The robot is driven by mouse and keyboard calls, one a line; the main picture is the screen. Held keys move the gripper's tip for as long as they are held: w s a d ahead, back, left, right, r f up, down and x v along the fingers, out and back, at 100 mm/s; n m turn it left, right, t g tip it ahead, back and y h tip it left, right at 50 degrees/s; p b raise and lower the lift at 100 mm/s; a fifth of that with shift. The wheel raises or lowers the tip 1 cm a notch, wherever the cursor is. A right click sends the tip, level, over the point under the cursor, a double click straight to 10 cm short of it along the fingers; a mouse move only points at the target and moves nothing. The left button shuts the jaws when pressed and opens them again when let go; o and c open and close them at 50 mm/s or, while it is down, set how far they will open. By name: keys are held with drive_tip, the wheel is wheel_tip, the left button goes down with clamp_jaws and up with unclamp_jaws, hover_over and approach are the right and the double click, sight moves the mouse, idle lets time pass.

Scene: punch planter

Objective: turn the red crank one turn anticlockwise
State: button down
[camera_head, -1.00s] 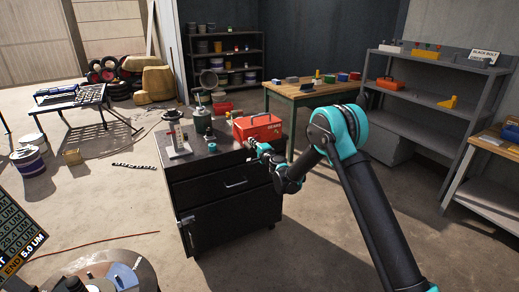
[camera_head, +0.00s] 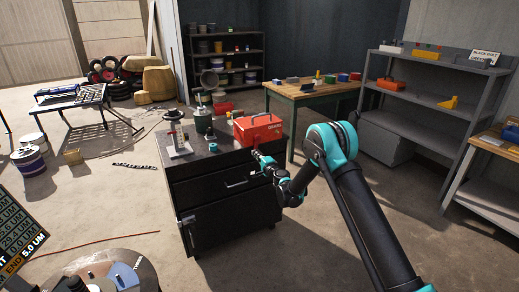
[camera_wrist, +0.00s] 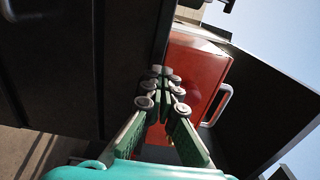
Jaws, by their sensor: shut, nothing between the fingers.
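I cannot make out a red crank for certain in either view. The red toolbox (camera_head: 258,130) with a grey handle sits on the black cabinet (camera_head: 225,165) in the head view. A red body (camera_wrist: 195,75) with a pale handle, probably this toolbox, fills the middle right of the wrist view. My gripper (camera_head: 259,156) is at the cabinet's top right edge, just in front of and below the toolbox. In the wrist view my gripper (camera_wrist: 162,83) has its green fingers closed together at the tips, with nothing seen between them.
A wooden workbench (camera_head: 318,95) stands behind, with grey shelving (camera_head: 420,105) at the right. Open floor lies left of the cabinet.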

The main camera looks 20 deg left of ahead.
drive_tip(key=shift+w+d+f, duration=0.3)
drive_tip(key=shift+w+d, duration=0.15)
drive_tip(key=shift+w, duration=0.05)
drive_tip(key=shift+s+a, duration=0.4)
drive_tip(key=shift+s, duration=0.15)
drive_tip(key=v, duration=0.9)
drive_tip(key=shift+a, duration=0.1)
drive_tip(key=s+d+r+n+g, duration=0.1)
drive_tip(key=d+r+n, duration=0.3)
drive_tip(key=d+r, duration=0.5)
drive_tip(key=s+d+r+n+g+h, duration=0.1)
drive_tip(key=s+d+r+n+h, duration=0.15)
drive_tip(key=d, duration=0.45)
drive_tip(key=s+d+r+n+g+h, duration=0.1)
drive_tip(key=s+d, duration=0.3)
drive_tip(key=d, duration=0.3)
drive_tip(key=s+d+f+g+h, duration=0.1)
drive_tip(key=s+d+f+h, duration=0.1)
drive_tip(key=s+d, duration=0.8)
drive_tip(key=s+d+f+g+h, duration=0.2)
drive_tip(key=s+d+h, duration=0.3)
drive_tip(key=s+d, duration=0.5)
drive_tip(key=s+d+f+g+h, duration=0.1)
drive_tip(key=s+d+f+h, duration=0.2)
drive_tip(key=s+d, duration=0.7)
drive_tip(key=d+f, duration=0.1)
drive_tip(key=d, duration=0.2)
drive_tip(key=shift+f, duration=0.2)
